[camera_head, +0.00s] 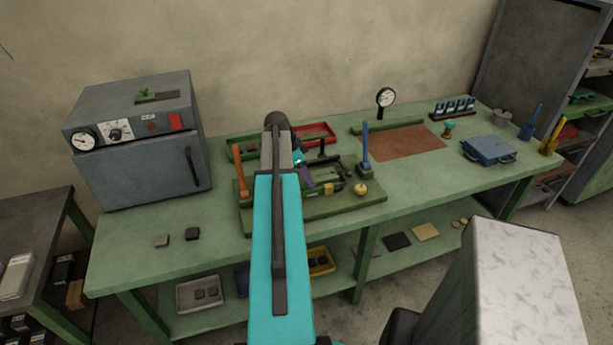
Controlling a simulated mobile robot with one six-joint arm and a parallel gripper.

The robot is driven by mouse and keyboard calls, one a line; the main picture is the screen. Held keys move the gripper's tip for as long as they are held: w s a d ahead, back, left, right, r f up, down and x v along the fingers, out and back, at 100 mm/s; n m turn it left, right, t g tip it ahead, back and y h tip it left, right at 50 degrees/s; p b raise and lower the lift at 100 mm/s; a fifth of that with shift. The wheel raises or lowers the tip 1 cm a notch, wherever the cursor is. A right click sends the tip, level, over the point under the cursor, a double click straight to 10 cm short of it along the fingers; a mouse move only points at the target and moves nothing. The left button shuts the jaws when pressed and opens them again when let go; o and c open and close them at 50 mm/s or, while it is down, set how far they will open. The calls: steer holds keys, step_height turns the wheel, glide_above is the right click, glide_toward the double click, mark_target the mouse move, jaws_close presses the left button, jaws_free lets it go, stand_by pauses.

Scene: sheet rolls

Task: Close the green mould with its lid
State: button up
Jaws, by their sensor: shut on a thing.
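My gripper (302,163) is small and partly hidden behind my own arm, low over the middle of the workbench. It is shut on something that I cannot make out. A small purple piece (307,179) shows just below it; I cannot tell whether it is held. A green work board (335,210) lies under the gripper, with dark parts and small tools on it. I cannot pick out the green mould or its lid for certain.
An orange-handled lever (239,168) and a blue-handled lever (366,145) stand up beside the gripper. A yellow knob (361,189) sits on the board. A red tray (318,132) is behind. A blue lidded box (489,150) stands right. The bench (160,220) is mostly clear front left.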

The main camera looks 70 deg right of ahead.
steer(key=shift+r, duration=0.1)
steer(key=o, duration=1.8)
steer(key=shift+w, duration=0.1)
steer(key=b+v, duration=0.3)
steer(key=v, duration=1)
steer(key=shift+a+r, duration=0.15)
steer(key=shift+r, duration=0.15)
steer(key=shift+r, duration=0.1)
